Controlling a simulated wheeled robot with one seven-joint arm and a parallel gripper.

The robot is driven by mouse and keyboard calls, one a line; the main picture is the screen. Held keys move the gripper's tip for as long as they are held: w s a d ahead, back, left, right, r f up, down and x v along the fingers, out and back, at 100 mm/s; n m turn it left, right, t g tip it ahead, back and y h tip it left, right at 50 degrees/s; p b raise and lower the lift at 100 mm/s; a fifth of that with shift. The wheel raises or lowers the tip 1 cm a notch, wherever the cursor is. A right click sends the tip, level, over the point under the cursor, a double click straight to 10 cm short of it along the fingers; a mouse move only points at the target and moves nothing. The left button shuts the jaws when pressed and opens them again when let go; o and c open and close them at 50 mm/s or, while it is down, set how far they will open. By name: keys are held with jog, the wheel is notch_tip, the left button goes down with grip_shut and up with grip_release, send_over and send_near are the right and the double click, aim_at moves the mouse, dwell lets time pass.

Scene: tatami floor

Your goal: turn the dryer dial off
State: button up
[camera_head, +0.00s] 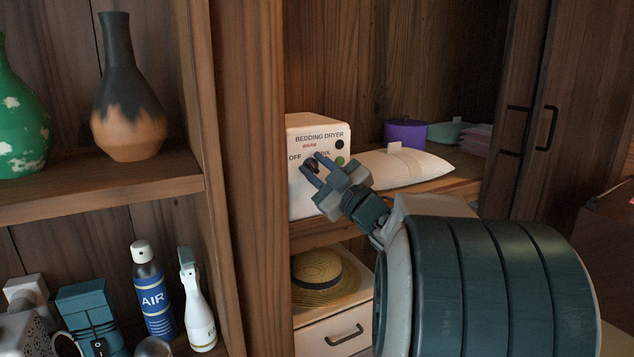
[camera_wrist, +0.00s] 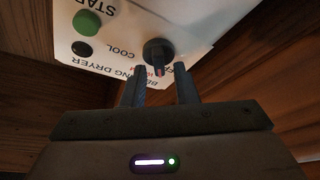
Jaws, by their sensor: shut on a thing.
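The bedding dryer (camera_head: 304,199) is a white box on the wooden shelf, with OFF, WARM and COOL labels around a black dial (camera_head: 313,168). My gripper (camera_head: 310,161) reaches the panel from the lower right, its two fingers at the dial. In the wrist view the panel (camera_wrist: 117,57) appears upside down. The dial (camera_wrist: 156,49) shows a red mark on its lower side, towards the partly hidden WARM label.
A green button (camera_wrist: 87,22) and a black round spot (camera_wrist: 82,48) are beside the dial. A white cushion (camera_head: 402,165) lies right of the dryer, with a purple pot (camera_head: 404,133) behind. A wooden post (camera_head: 250,180) stands to the left. A straw hat (camera_head: 318,272) is below.

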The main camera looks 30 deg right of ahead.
jog(key=n+g, duration=0.1)
jog(key=n, duration=0.2)
jog(key=n+g+y+b, duration=0.1)
jog(key=n, duration=0.1)
jog(key=shift+f+n+y, duration=0.1)
jog(key=shift+n+y, duration=0.2)
jog(key=shift+n, duration=0.4)
jog(key=o, duration=0.6)
jog(key=p+v, duration=0.2)
jog(key=v, duration=1.2)
jog(key=shift+w, duration=0.1)
